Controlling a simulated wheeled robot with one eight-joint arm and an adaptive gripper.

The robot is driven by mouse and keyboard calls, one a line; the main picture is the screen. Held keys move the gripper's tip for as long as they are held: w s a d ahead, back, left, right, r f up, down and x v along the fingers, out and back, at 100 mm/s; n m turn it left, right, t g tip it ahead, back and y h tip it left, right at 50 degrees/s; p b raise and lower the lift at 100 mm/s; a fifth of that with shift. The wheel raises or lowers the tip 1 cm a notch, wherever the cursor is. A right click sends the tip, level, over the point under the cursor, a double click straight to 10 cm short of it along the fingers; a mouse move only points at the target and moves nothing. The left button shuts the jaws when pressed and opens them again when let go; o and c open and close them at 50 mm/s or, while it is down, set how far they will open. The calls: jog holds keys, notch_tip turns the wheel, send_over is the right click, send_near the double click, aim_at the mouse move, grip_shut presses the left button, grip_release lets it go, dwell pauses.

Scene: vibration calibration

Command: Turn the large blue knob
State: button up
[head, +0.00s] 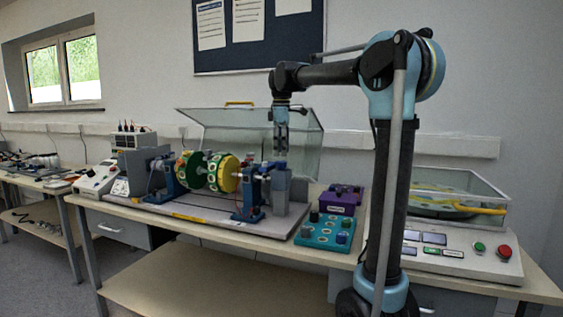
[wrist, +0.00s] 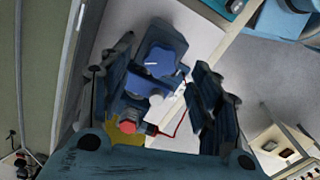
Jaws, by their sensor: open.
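A teal control box (head: 326,232) with several knobs sits on the bench at the right end of the test rig. A blue knob (head: 341,238) shows at its front right corner, small in the head view. My gripper (head: 281,148) points down, to the left of this box and well above it. In the wrist view my gripper (wrist: 158,80) is open, with nothing held between its fingers. Below them are a blue bearing block (wrist: 160,52) and a red cap (wrist: 127,122). I cannot make out the blue knob in the wrist view.
A purple box (head: 343,196) stands behind the teal one. The rig's green and yellow rotor (head: 205,172) lies to the left. A raised clear cover (head: 225,130) stands behind my gripper. A panel with green and red buttons (head: 470,258) is at the right.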

aim_at(281, 164)
jog(key=shift+f, duration=2.1)
jog(key=c, duration=1)
